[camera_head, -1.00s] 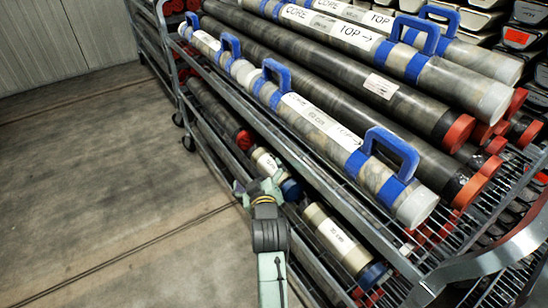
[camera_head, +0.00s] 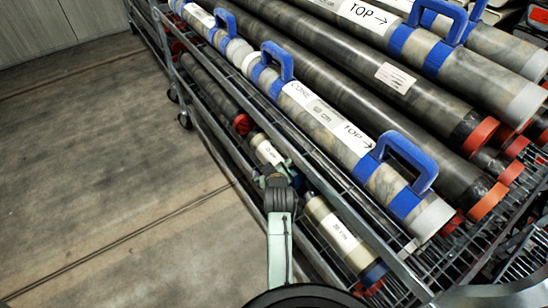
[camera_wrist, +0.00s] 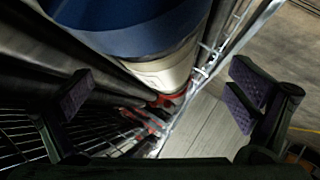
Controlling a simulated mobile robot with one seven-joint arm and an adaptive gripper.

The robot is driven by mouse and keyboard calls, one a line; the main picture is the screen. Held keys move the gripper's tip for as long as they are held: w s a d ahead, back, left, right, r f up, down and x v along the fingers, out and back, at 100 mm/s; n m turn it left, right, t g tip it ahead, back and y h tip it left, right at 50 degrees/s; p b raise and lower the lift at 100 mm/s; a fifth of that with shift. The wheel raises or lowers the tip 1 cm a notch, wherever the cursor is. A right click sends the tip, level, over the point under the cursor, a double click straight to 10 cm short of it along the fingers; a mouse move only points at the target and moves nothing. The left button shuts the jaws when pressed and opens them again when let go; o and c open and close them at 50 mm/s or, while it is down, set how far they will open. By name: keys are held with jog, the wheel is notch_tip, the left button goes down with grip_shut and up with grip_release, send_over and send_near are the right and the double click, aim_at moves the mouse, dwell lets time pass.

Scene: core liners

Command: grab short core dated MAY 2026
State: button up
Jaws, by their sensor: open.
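Two short cream cores lie on the rack's lower shelf. The farther short core (camera_head: 264,150) has a white label and is partly hidden by my gripper (camera_head: 275,176). The nearer short core (camera_head: 338,236) has a label and a blue end cap (camera_head: 373,275). I cannot read a date on either label. In the wrist view, a large blue cap (camera_wrist: 125,28) with a cream tube (camera_wrist: 165,72) beyond it fills the top middle.
The metal rack (camera_head: 335,205) has bars and a wire shelf close to my gripper. Long cores with blue handles (camera_head: 408,160) and dark cores with red caps (camera_head: 487,198) lie on the upper shelf. The concrete floor (camera_head: 90,170) to the left is clear.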

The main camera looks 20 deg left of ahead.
aim_at(274, 159)
jog(key=x, duration=0.4)
jog(key=shift+w+p, duration=0.15)
jog(key=shift+p, duration=0.2)
jog(key=shift+c, duration=0.4)
jog(key=shift+r, duration=0.1)
jog(key=c, duration=2)
jog(key=shift+w+r, duration=0.15)
jog(key=shift+r, duration=0.1)
jog(key=shift+c, duration=0.2)
